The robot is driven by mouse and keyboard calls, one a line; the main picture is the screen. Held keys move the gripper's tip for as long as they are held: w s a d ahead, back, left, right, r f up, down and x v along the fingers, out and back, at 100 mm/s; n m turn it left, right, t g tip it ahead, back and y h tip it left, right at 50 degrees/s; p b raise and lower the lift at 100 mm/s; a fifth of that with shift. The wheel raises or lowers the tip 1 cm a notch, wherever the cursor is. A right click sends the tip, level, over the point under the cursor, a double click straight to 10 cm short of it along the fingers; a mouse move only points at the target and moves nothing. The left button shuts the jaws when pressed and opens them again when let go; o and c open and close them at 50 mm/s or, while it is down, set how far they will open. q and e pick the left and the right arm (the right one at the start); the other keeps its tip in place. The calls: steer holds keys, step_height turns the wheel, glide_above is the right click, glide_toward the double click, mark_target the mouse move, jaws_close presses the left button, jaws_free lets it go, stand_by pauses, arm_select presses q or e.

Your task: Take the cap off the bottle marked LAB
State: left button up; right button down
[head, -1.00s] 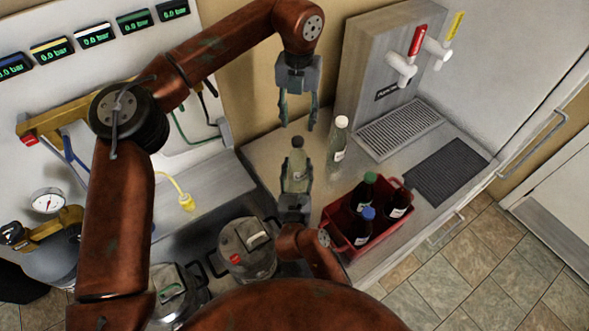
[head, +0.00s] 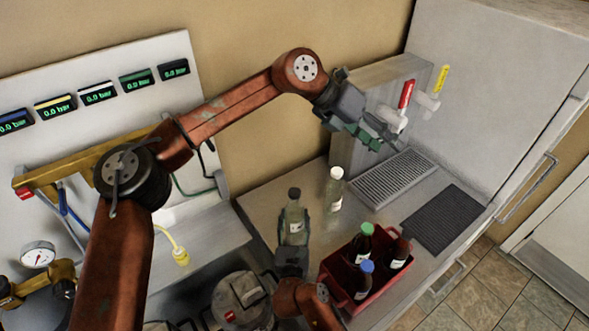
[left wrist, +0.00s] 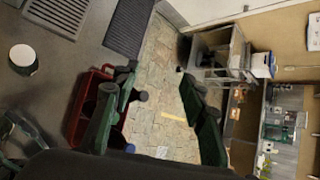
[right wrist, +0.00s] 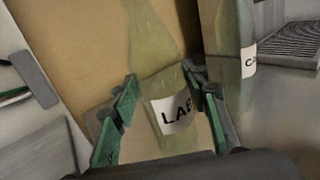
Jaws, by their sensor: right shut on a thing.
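The bottle marked LAB (head: 294,226) is clear greenish glass with a dark cap (head: 294,193) on its top. It stands upright in my right gripper (head: 293,240), which is shut around its body. In the right wrist view its white LAB label (right wrist: 174,113) shows between the fingers; its top is out of frame. My left gripper (head: 372,135) is in front of the taps, up and right of the bottle, pointing to the right. In the left wrist view its fingers (left wrist: 158,118) are wide apart with nothing between them.
A white-capped bottle (head: 335,192) stands just right of the LAB bottle. A red crate (head: 340,283) with dark bottles is in front on the right. Taps (head: 404,98) stand over a drip grate (head: 392,180); a dark mat (head: 443,218) lies right of it. A lidded bucket (head: 240,300) is nearer.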

arm_select(q)
steer(key=w+d+r+t+h, duration=0.2)
steer(key=r+h, duration=0.1)
steer(key=r, duration=0.4)
steer(key=w+d+r+t+h, duration=0.1)
steer(key=w+r+h, duration=0.15)
steer(key=r, duration=0.45)
steer(key=w+d+r+t+h, duration=0.2)
steer(key=r+h, duration=0.2)
steer(key=r, duration=0.4)
steer(key=w+a+r+n+t+y, duration=0.2)
steer(key=w+a+r+n+t, duration=0.25)
steer(key=w+n+t, duration=0.35)
steer(key=w+a+f+n+t+y, duration=0.2)
steer(key=w+a+f+t+y, duration=0.1)
steer(key=w+a+f+y, duration=0.5)
steer(key=m+g+y, duration=0.8)
steer(key=g+y, duration=0.1)
steer(key=g, duration=0.6)
glide_above(294, 192)
step_height(294, 192, down, 30)
steer(key=shift+w+d+f, duration=0.1)
steer(key=shift+d+f, duration=0.05)
steer(key=shift+f, duration=0.35)
step_height(294, 192, down, 7)
steer(key=shift+f, duration=0.15)
